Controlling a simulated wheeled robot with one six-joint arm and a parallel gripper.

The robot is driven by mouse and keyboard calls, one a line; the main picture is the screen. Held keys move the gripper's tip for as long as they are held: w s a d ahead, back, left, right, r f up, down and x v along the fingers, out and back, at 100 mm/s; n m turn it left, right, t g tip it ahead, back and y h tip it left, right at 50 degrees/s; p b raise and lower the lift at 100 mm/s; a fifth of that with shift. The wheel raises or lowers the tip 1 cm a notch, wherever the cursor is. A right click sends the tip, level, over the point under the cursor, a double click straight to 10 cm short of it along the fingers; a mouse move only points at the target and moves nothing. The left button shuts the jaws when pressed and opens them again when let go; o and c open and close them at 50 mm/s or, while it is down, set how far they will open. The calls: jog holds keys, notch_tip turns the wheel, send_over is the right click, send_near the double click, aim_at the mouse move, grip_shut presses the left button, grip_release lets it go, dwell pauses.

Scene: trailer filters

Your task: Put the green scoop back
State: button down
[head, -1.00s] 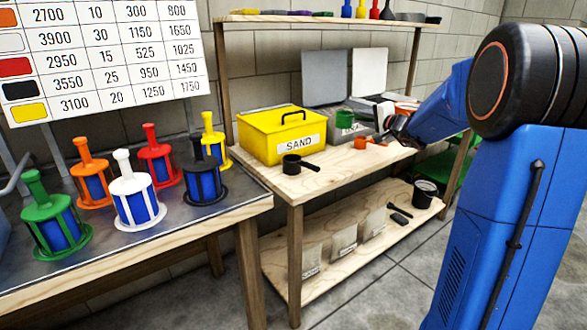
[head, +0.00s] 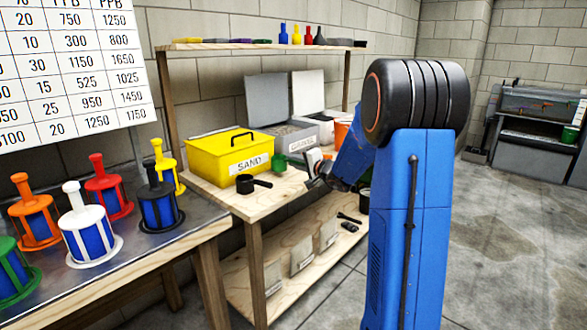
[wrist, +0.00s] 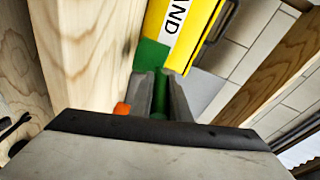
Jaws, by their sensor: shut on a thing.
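The green scoop (head: 279,165) is at the right of the yellow SAND bin (head: 228,152), above the wooden table top. My gripper (head: 308,172) is shut on its handle, to the right of the cup. In the wrist view, the green handle (wrist: 158,100) sits between the two fingers, with the green cup (wrist: 151,56) beyond them, close in the picture to the yellow SAND bin (wrist: 188,18). My gripper hides part of the scoop, and I cannot see inside the cup.
A black scoop (head: 253,184) lies on the table top before the SAND bin. A grey bin (head: 292,134) with its lid up stands right of it. A small orange piece (wrist: 122,108) shows beside the fingers. Filters stand on the left table.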

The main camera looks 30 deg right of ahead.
jog(key=shift+f, duration=1.2)
jog(key=c, duration=1.7)
grip_release()
jog(key=shift+f, duration=0.1)
jog(key=shift+o, duration=0.2)
